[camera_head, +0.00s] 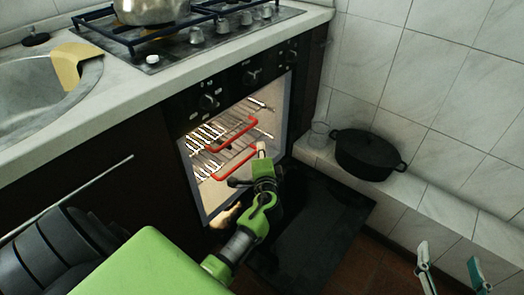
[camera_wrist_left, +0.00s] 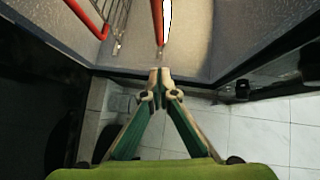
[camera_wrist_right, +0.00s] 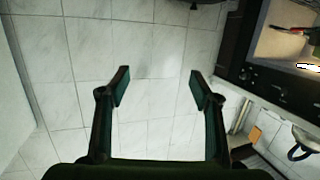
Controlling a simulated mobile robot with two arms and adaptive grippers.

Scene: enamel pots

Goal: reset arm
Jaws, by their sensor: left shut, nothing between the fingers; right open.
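My left gripper (camera_head: 262,150) is at the open oven, near the front of its right side. In the left wrist view its fingertips (camera_wrist_left: 158,76) meet with nothing between them, just short of a red bar (camera_wrist_left: 157,22). I cannot tell whether they touch it. My right gripper (camera_head: 450,268) is at the lower right of the head view, in front of the tiled wall. In the right wrist view (camera_wrist_right: 159,84) its fingers are wide apart and empty, with tiles behind. The lit oven (camera_head: 205,192) holds a wire rack (camera_head: 208,134) and red bars (camera_head: 232,133).
The dark oven door (camera_head: 315,225) is folded down below the opening. A black pot (camera_head: 367,155) and a clear glass (camera_head: 318,134) stand on the tiled ledge (camera_head: 440,185) at right. A metal pot (camera_head: 150,10) is on the stove, and a sink (camera_head: 30,95) is at left.

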